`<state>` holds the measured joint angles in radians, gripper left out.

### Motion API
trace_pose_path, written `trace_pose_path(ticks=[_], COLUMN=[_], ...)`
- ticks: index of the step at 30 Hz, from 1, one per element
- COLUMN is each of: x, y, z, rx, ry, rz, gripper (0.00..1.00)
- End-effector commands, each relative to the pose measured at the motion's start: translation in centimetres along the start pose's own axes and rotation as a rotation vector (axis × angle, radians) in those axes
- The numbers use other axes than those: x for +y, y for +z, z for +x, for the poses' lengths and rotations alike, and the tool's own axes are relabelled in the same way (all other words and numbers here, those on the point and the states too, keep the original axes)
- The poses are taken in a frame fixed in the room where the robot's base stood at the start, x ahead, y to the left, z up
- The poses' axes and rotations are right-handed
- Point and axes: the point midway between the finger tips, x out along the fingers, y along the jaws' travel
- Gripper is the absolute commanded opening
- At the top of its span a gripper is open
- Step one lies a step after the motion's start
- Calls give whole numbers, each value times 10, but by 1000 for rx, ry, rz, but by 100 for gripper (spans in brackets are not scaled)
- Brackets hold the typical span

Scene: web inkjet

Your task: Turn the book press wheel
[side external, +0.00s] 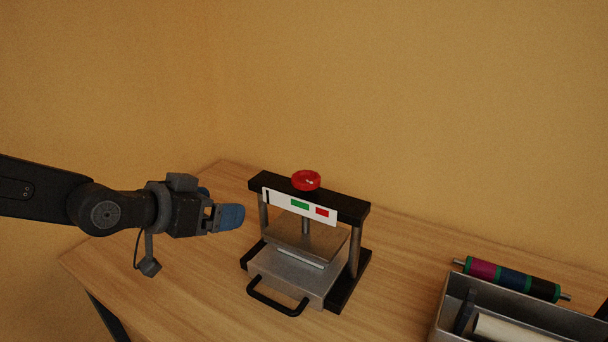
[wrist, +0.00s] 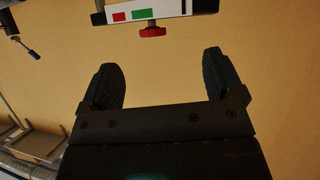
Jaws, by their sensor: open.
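The book press (side external: 310,235) stands on the wooden table, with a black frame, metal posts and a metal plate. Its red wheel (side external: 306,180) sits on top of the black crossbar. A white strip (side external: 282,201) with a green and a red patch is on the crossbar's front. In the wrist view the red wheel (wrist: 152,31) shows upside down at the top, beyond the fingertips. My gripper (side external: 228,217) is to the left of the press, apart from it and a little lower than the wheel. In the wrist view my gripper (wrist: 163,78) is open, with nothing between its fingers.
A black handle (side external: 278,303) sticks out from the press's front. A grey metal tray (side external: 448,308) holding a white roll (side external: 505,330) is at the lower right. A multicoloured roller (side external: 513,279) lies behind it. Table left of the press is clear.

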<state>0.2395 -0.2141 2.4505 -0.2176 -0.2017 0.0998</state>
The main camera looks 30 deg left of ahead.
Motion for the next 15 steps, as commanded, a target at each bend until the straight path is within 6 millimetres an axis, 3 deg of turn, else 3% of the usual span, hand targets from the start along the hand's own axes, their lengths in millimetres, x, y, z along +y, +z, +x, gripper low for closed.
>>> trace_pose_path(ticks=[9,15], x=[-31,-43], y=[17,1], z=[-78,-112], rx=[-355,-539], ry=[-59,-141], rz=[-26,-73], gripper=[87,87])
